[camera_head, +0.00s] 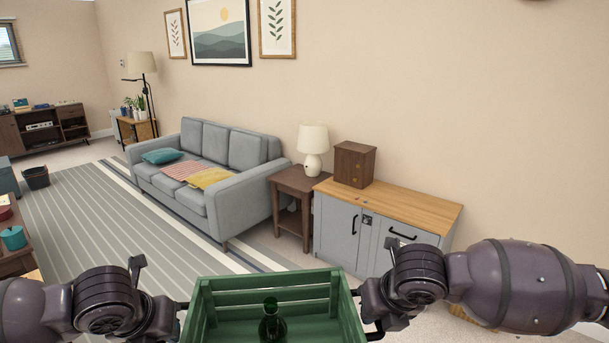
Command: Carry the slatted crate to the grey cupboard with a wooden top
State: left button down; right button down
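The green slatted crate (272,292) is at the bottom middle of the head view, close in front of me. A dark green bottle (271,325) stands inside it. My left gripper (184,306) is at the crate's left side and my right gripper (358,292) is at its right side. The fingers are mostly hidden at the crate's side walls, so their grip is not clear. The grey cupboard with a wooden top (340,232) stands against the wall, beyond the crate and to the right. A dark brown wooden box (354,164) stands on the left part of its top (425,208).
A side table (297,186) with a white lamp (313,148) stands left of the cupboard, then a grey sofa (215,165). A striped rug (100,220) covers the floor at left. The right part of the cupboard's top is clear.

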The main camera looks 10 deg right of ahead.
aim_at(409, 203)
jog(key=i+z, duration=0.15)
jog(key=i, duration=0.5)
jog(key=i+z, duration=0.2)
jog(key=i, duration=0.5)
jog(key=i+j+z, duration=0.15)
jog(key=i, duration=0.5)
jog(key=i+j+z, duration=0.1)
jog(key=i+z, duration=0.2)
jog(key=i, duration=1.05)
jog(key=i+z, duration=0.3)
jog(key=z, duration=0.45)
